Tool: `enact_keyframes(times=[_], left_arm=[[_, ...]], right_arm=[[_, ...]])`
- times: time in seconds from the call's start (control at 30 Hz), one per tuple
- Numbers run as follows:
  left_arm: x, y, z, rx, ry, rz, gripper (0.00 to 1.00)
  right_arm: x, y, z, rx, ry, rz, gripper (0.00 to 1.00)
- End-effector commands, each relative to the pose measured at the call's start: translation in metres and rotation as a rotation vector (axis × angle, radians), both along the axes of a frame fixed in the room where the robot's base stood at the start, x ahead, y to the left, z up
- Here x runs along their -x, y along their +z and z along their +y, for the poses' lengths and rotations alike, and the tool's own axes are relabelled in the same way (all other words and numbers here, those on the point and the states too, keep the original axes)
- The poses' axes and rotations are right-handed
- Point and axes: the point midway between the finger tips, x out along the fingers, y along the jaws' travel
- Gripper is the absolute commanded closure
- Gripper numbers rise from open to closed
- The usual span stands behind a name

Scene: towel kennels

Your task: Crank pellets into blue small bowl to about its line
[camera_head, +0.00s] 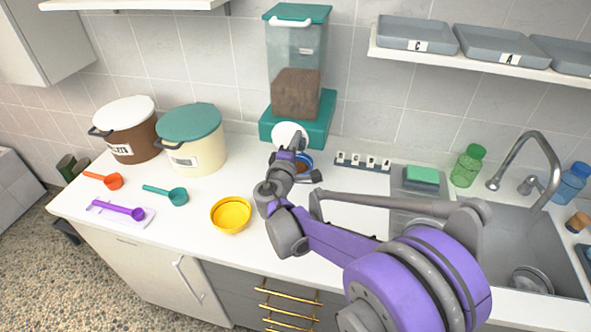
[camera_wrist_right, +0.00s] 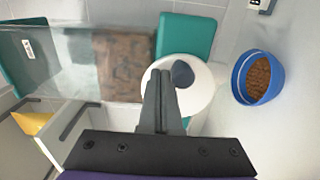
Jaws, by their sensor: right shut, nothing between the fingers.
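The clear pellet dispenser (camera_head: 300,58) with teal lid and base stands against the wall, brown pellets in its lower part. Its white crank disc (camera_head: 283,132) faces front; in the right wrist view the disc (camera_wrist_right: 205,92) carries a dark grey knob (camera_wrist_right: 182,74). The blue small bowl (camera_head: 308,158) is mostly hidden behind my right arm. In the right wrist view the bowl (camera_wrist_right: 240,84) holds brown pellets (camera_wrist_right: 260,76); no line can be made out. My right gripper (camera_wrist_right: 163,73) is shut and empty, its tips close beside the knob; contact is unclear. My left gripper is out of view.
A yellow bowl (camera_head: 231,215) is on the counter left of my arm. Two lidded bins (camera_head: 197,155) and several scoops (camera_head: 165,194) are at the left. Letter tiles (camera_head: 363,161), a green sponge (camera_head: 422,175) and the sink (camera_head: 525,240) are at the right.

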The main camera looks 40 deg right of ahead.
Motion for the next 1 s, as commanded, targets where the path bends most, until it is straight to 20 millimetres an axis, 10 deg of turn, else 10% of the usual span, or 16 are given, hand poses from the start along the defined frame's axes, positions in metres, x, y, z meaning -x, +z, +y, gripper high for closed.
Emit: enact_keyframes(times=[1.0], left_arm=[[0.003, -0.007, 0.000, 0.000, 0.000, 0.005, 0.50]], right_arm=[[0.011, -0.012, 0.000, -0.001, 0.001, -0.001, 1.00]])
